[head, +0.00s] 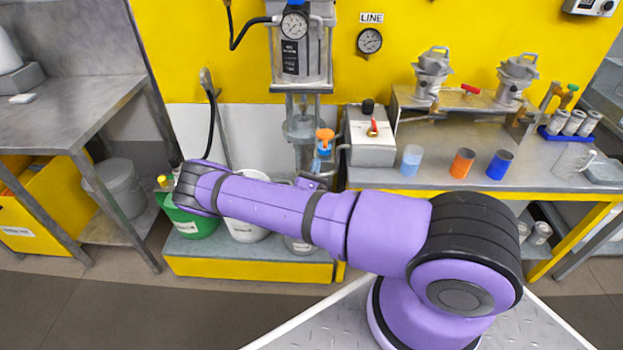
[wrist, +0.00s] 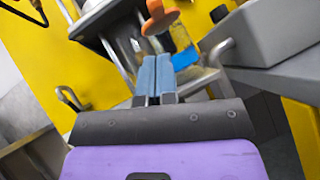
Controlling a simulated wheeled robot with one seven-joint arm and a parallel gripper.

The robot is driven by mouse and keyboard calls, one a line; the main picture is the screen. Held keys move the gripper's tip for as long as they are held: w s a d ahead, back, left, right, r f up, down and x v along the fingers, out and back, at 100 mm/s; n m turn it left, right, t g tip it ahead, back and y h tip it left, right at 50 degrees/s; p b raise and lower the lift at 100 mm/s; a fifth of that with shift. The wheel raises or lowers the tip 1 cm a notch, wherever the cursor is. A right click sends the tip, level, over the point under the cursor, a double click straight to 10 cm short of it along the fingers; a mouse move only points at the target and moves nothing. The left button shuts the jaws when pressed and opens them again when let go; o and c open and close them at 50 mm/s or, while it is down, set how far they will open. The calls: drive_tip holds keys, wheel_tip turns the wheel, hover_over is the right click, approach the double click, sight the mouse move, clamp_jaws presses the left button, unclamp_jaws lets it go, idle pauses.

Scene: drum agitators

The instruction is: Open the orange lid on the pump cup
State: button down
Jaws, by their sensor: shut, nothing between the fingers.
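The orange lid (head: 325,135) sits on top of the small blue pump cup (head: 323,148), in front of the grey column. In the wrist view the orange lid (wrist: 160,20) is just beyond and above my fingertips, tilted in the picture. Blue material of the cup (wrist: 181,42) shows to the right of the fingers. My gripper (wrist: 155,62) has its two blue fingers together with nothing between them. It is just short of the lid; whether it touches the cup I cannot tell. In the head view my arm hides most of the gripper.
A grey box (head: 372,137) with a red-handled valve stands right of the cup. Light blue (head: 411,160), orange (head: 462,163) and blue (head: 500,164) cups stand on the right bench. A green bucket (head: 193,222) and white bucket (head: 240,231) stand below.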

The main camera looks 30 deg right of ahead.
sight(325, 138)
drive_tip(key=shift+s+d+r, duration=0.15)
drive_tip(key=shift+d+r, duration=0.05)
drive_tip(key=shift+r, duration=0.4)
drive_tip(key=shift+s+d+r, duration=0.1)
drive_tip(key=shift+d+r, duration=0.1)
drive_tip(key=shift+r, duration=0.4)
drive_tip(key=shift+s+d+r, duration=0.15)
drive_tip(key=shift+d+r, duration=0.05)
drive_tip(key=shift+r, duration=0.4)
drive_tip(key=shift+r, duration=0.15)
